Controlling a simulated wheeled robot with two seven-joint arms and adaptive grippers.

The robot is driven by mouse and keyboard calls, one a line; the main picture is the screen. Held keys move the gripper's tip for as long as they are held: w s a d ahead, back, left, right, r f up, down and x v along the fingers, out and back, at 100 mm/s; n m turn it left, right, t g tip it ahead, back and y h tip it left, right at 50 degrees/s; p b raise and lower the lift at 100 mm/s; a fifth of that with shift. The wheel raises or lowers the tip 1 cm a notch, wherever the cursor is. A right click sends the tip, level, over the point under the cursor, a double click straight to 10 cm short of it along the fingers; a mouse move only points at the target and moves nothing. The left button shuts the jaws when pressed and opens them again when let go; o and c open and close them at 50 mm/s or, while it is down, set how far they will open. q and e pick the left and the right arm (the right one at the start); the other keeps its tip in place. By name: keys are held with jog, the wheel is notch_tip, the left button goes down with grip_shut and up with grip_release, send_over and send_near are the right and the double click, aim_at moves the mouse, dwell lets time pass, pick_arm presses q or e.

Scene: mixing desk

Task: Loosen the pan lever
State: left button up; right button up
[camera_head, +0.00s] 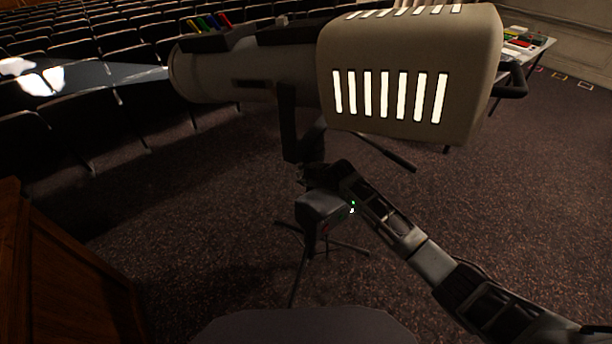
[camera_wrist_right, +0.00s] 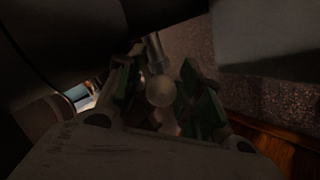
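A big beige spotlight (camera_head: 410,75) with a pale barrel stands on a dark tripod stand (camera_head: 293,270) in the head view. My right arm reaches in from the lower right, and its gripper (camera_head: 308,180) is at the stand just below the lamp's yoke (camera_head: 288,125). In the right wrist view a pan lever with a round pale end (camera_wrist_right: 160,91) lies between the green-padded fingers of my right gripper (camera_wrist_right: 161,82). The fingers look apart, with dark gaps beside the round end. The lever does not show clearly in the head view. My left gripper is out of view.
A wooden panel (camera_head: 60,275) stands at the lower left. Rows of dark seats (camera_head: 90,50) fill the upper left. A table with coloured items (camera_head: 525,45) stands at the upper right. The carpet (camera_head: 520,170) at right is clear.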

jog(key=shift+d, duration=0.1)
jog(key=shift+s+d+r, duration=0.2)
jog(key=shift+s+r, duration=0.15)
jog(key=shift+s, duration=0.05)
jog(key=v, duration=0.6)
jog(key=shift+s+r, duration=0.25)
jog(key=shift+d, duration=0.1)
jog(key=shift+c, duration=0.4)
